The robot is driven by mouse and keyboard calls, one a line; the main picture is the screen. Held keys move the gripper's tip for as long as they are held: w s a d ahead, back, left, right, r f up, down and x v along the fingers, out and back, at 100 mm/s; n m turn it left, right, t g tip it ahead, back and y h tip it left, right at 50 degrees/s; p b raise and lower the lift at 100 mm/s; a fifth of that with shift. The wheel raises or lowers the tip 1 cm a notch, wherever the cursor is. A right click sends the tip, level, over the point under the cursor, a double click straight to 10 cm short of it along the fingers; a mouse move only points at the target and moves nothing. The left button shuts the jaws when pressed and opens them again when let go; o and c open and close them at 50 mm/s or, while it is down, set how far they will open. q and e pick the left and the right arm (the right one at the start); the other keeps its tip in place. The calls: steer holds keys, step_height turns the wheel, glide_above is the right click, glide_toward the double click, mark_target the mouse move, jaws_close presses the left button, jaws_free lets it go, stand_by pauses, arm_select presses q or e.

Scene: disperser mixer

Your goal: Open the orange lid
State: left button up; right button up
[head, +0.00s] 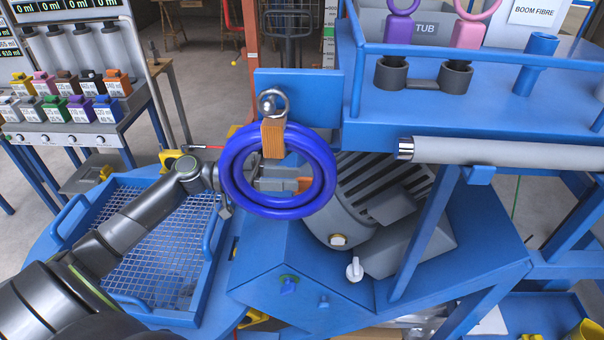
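No thing in the head view clearly reads as an orange lid. An orange-capped container (117,80) stands at the right end of the rear row on the dispenser rack at the left. An orange-brown block (273,138) hangs under a metal ring at the top of a blue double-ring handwheel (235,172). My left arm reaches from the lower left to this wheel. My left gripper (272,180) is at the wheel, largely hidden behind its rim, so its opening cannot be made out. An orange patch shows through the wheel's centre. My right gripper is out of view.
A blue mesh tray (160,250) lies below my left arm. A finned grey motor (375,190) is right of the wheel. A blue shelf (500,85) with purple and pink ring-topped tools and a grey cylinder (500,153) fill the upper right.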

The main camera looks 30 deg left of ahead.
mark_target(302, 179)
arm_select(q)
steer(key=shift+p+x, duration=0.55)
steer(key=shift+x, duration=1.2)
steer(key=shift+c, duration=0.4)
jaws_close()
